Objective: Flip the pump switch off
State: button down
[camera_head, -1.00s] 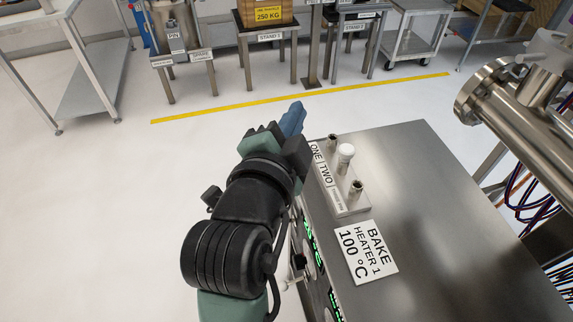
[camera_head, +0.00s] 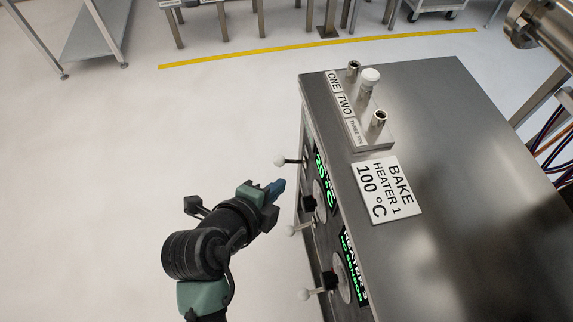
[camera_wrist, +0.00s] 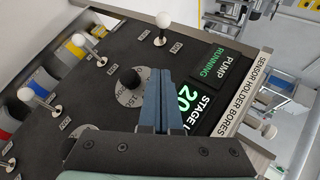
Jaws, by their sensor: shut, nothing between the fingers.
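My gripper (camera_head: 277,188) is shut and empty, beside the front panel of a steel cabinet. Its blue fingers (camera_wrist: 157,95) lie together in the wrist view, in front of the panel. There a green "PUMP RUNNING" display (camera_wrist: 211,67) sits right of the fingers, and a white-balled lever (camera_wrist: 162,22) stands up and left of that display. In the head view, white-balled levers stick out from the panel at the far end (camera_head: 280,162), the middle (camera_head: 292,230) and nearer me (camera_head: 303,294).
A black dial (camera_wrist: 130,78) lies just left of the fingers. More white-balled levers (camera_wrist: 78,40) stand by coloured patches at left. The cabinet top (camera_head: 440,120) carries a "BAKE HEATER 1" sign (camera_head: 388,190) and a small fitting block (camera_head: 365,128). The floor left of the cabinet is clear.

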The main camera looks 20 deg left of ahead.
jog(key=b, duration=0.1)
send_near(297, 163)
jog(key=w+d, duration=0.1)
jog(key=d, duration=0.1)
jog(key=w+f, duration=0.1)
jog(key=w+a+f+b, duration=0.1)
jog(key=shift+w+a+f, duration=0.1)
jog(key=shift+a+f, duration=0.2)
jog(key=shift+f, duration=0.05)
jog(key=shift+w+a+f, duration=0.25)
jog(key=shift+w+a, duration=0.05)
jog(key=shift+a, duration=0.05)
jog(key=shift+f, duration=0.1)
